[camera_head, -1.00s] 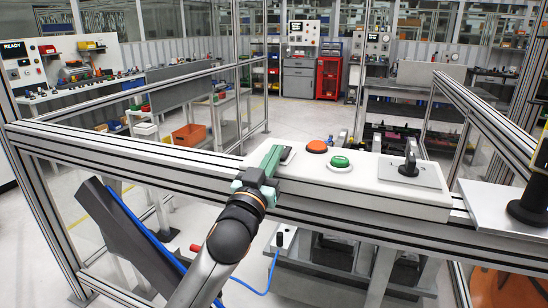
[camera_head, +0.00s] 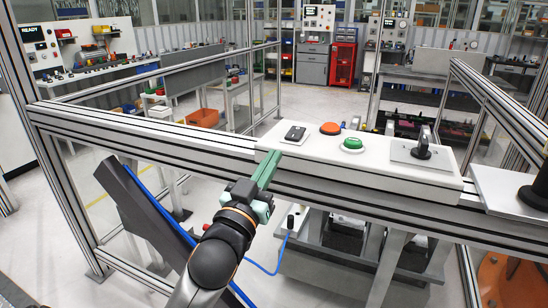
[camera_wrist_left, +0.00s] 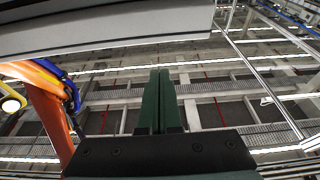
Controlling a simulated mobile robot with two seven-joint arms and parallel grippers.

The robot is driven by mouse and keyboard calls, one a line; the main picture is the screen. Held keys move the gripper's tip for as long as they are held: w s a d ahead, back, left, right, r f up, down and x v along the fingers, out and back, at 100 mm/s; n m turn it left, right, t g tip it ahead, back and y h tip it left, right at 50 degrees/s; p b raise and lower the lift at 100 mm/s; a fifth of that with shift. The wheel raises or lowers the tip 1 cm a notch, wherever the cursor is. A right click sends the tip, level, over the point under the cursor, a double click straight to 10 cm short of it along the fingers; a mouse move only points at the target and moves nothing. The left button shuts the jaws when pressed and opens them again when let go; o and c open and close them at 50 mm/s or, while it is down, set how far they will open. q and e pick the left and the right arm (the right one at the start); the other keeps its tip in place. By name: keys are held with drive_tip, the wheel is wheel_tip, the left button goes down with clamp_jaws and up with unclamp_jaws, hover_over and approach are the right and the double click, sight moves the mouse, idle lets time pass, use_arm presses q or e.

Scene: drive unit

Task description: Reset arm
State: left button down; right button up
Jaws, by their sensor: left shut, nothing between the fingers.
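My left gripper (camera_head: 272,157) has green fingers, closed together with nothing between them. It is in front of the white control panel (camera_head: 440,180) near its left end, just short of the black switch (camera_head: 296,134). I cannot tell whether the fingertips touch the panel's edge. The shut fingers (camera_wrist_left: 160,75) point upward in the left wrist view, with a pale panel edge (camera_wrist_left: 110,28) above them. My left arm comes in from the bottom of the head view. My right gripper is not in view.
The panel carries an orange button (camera_head: 330,128), a green button (camera_head: 352,144) and a black lever (camera_head: 423,150). It sits on an aluminium rail (camera_head: 150,133). A blue cable (camera_head: 262,268) hangs below. An orange arm with blue hoses (camera_wrist_left: 50,105) shows in the left wrist view.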

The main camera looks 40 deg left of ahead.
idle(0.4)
use_arm(q)
drive_tip(key=s+d+f+m+g+h, duration=0.1)
drive_tip(key=d+f+m+g+h, duration=0.15)
drive_tip(key=f, duration=0.95)
drive_tip(key=d+f+m+g+h, duration=0.1)
drive_tip(key=d+f+g+h, duration=0.2)
drive_tip(key=f, duration=1)
drive_tip(key=s+d+f+g+h, duration=0.1)
drive_tip(key=s+d+f+g, duration=0.2)
drive_tip(key=s+d+f, duration=0.2)
drive_tip(key=s+d+f+m+g, duration=0.1)
drive_tip(key=s+d+f+g, duration=0.2)
drive_tip(key=s+f, duration=0.8)
wheel_tip(320, 180, down, 6)
drive_tip(key=shift+s+d+r+h, duration=0.25)
drive_tip(key=shift+s+d+h, duration=0.1)
drive_tip(key=shift+d, duration=0.6)
